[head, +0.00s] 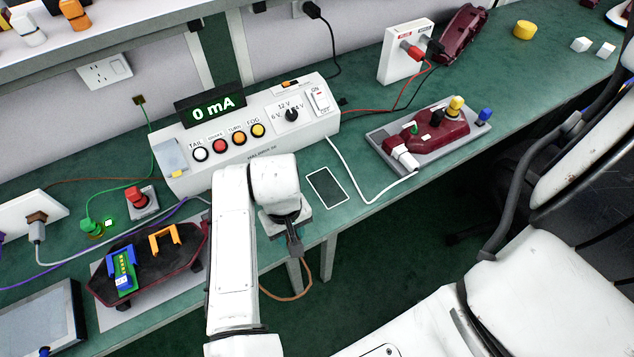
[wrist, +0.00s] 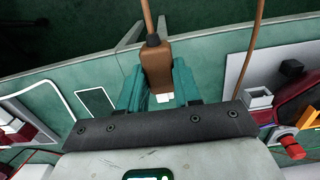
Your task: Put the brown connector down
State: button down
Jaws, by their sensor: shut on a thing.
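The brown connector (wrist: 156,66) is a small block with a dark strain relief and a brown cable. It sits between the two teal fingers of my gripper (wrist: 158,84), which is shut on it in the wrist view. In the head view my gripper (head: 293,236) is at the bench's front edge, below the control box, and the connector's body is hard to make out there. A brown cable loop (head: 301,286) hangs below the gripper, off the edge. Whether the connector touches the bench is not clear.
The control box (head: 245,137) reads 0 mA. A dark, white-outlined rectangle (head: 327,188) lies on the green bench right of my gripper. A dark red lamp (head: 427,137) stands on a grey tray farther right. Another lamp housing (head: 150,262) and a red button (head: 141,198) are left.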

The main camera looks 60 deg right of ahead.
jog(key=s+d+r+p, duration=0.3)
jog(key=s+d+r, duration=0.3)
jog(key=s+d, duration=0.35)
jog(key=w+d+f+p, duration=0.1)
jog(key=w+f, duration=0.2)
jog(key=w, duration=0.1)
jog(key=w+d+f, duration=0.1)
jog(key=w+f, duration=0.1)
jog(key=w, duration=0.1)
jog(key=w+d+f+p, duration=0.1)
jog(key=w+f, duration=0.2)
jog(key=w, duration=0.1)
jog(key=shift+w+d+f+p, duration=0.25)
jog(key=shift+w+f+p, duration=0.1)
jog(key=shift+w+d+f, duration=0.1)
jog(key=shift+w+f, duration=0.45)
jog(key=shift+f, duration=0.1)
jog(key=shift+f+p, duration=0.35)
jog(key=shift+f, duration=1.1)
jog(key=shift+s+f, duration=0.1)
jog(key=shift+f, duration=0.05)
jog(key=c, duration=0.8)
grip_release()
